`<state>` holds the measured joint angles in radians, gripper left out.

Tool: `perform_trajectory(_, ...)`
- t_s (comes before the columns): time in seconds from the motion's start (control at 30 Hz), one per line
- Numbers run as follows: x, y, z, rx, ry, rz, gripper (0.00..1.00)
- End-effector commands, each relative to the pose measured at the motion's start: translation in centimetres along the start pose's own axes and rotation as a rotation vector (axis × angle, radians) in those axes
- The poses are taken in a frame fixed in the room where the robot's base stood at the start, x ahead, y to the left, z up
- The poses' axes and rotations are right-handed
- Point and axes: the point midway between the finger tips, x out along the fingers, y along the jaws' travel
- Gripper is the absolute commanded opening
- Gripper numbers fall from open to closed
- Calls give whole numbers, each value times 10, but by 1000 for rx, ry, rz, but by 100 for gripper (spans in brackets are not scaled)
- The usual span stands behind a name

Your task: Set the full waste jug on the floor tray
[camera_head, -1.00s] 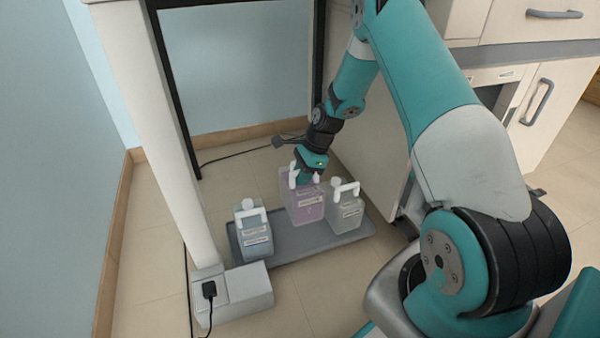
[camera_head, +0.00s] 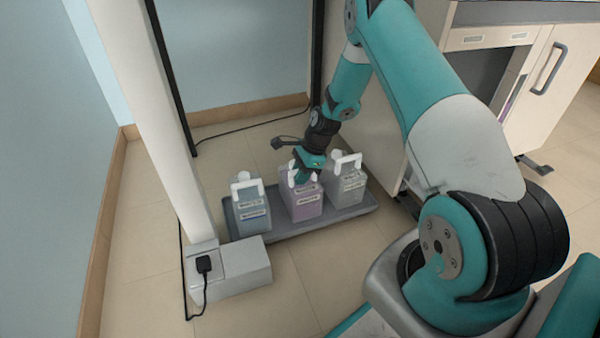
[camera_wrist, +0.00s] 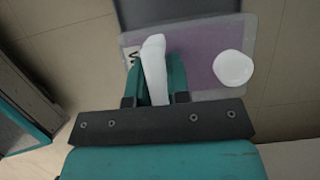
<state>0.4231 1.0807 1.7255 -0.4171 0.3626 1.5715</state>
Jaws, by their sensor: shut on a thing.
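The waste jug (camera_head: 304,205) with purple liquid stands between two other jugs at the floor tray (camera_head: 291,230). It looks upright and low at the tray, but its base is partly hidden, so I cannot tell for sure that it touches. My gripper (camera_head: 306,178) is above it, shut on its white handle. In the wrist view the handle (camera_wrist: 154,68) lies between the fingers of my gripper (camera_wrist: 155,88). The jug's purple body (camera_wrist: 200,70) and round white cap (camera_wrist: 233,68) show beyond them.
A grey-blue jug (camera_head: 252,213) stands on the tray's left part and a pale grey jug (camera_head: 345,184) on its right, both close to the purple one. A white post with a box foot (camera_head: 232,273) is at front left. A cabinet (camera_head: 535,85) is at right.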

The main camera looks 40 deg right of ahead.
Motion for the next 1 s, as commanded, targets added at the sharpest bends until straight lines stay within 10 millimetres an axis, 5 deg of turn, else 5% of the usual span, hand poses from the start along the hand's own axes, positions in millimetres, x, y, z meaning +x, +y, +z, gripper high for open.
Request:
perform_trajectory(0.23, 0, -1, 0, -2, -1, -4, 0)
perform_trajectory(0.27, 2, 0, -1, 0, 0, 0, 19)
perform_trajectory(0.37, 1, 0, 0, 0, 0, 0, 42)
perform_trajectory(0.73, -2, 0, 1, 0, 0, -1, 42)
perform_trajectory(1.0, -42, 0, 3, 2, 0, -2, 42)
